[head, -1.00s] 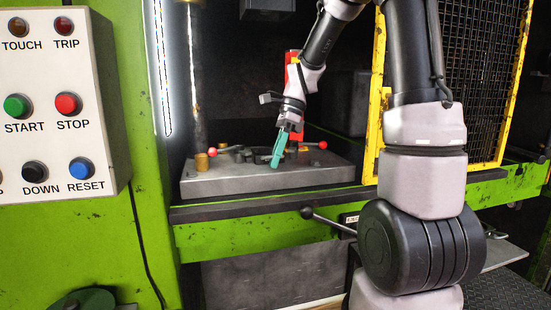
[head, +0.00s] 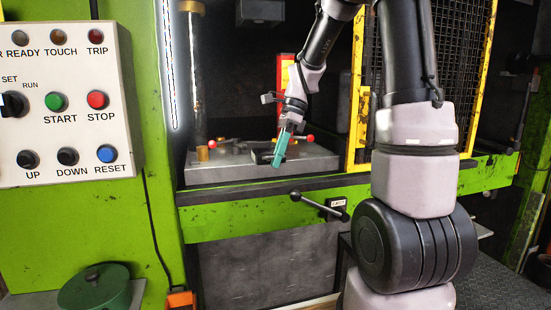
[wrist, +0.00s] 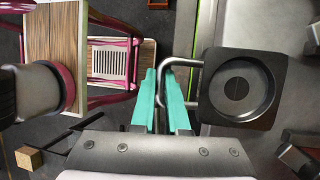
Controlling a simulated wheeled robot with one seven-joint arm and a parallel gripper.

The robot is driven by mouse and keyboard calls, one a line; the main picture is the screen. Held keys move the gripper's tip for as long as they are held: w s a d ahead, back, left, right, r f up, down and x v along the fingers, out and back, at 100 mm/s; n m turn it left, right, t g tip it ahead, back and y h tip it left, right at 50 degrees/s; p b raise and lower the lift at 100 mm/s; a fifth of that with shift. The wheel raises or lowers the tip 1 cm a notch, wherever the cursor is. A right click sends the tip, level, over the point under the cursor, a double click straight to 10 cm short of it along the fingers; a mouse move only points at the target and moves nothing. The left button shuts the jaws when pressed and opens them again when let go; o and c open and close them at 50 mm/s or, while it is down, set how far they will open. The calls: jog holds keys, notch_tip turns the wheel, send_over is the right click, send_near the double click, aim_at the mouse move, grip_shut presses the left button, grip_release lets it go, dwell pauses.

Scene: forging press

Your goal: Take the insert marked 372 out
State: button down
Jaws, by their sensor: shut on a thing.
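A dark square insert (wrist: 243,84) with a round recess shows at the right of the wrist view. A bent metal handle (wrist: 178,62) sticks out from its left side. My gripper (wrist: 163,82) has its teal fingers shut on this handle. In the head view, my gripper (head: 282,150) is at the front of the press's grey bed (head: 215,174), fingers pointing down. A dark piece beside the fingers there looks like the insert (head: 263,157), mostly hidden. I cannot read any number on it, nor tell whether it touches the bed.
A red-knobbed lever (head: 310,139) stands close right of my gripper. A yellow mesh guard (head: 358,120) is right of the opening, and a black-knobbed lever (head: 318,205) juts out below the bed. The wrist view shows a wooden-topped table (wrist: 52,35) at left, over open floor.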

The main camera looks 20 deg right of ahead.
jog(key=c, duration=0.8)
grip_release()
jog(key=shift+s, duration=0.1)
jog(key=shift+c, duration=0.2)
jog(key=v, duration=1)
jog(key=shift+d+r, duration=0.25)
jog(key=shift+r, duration=0.1)
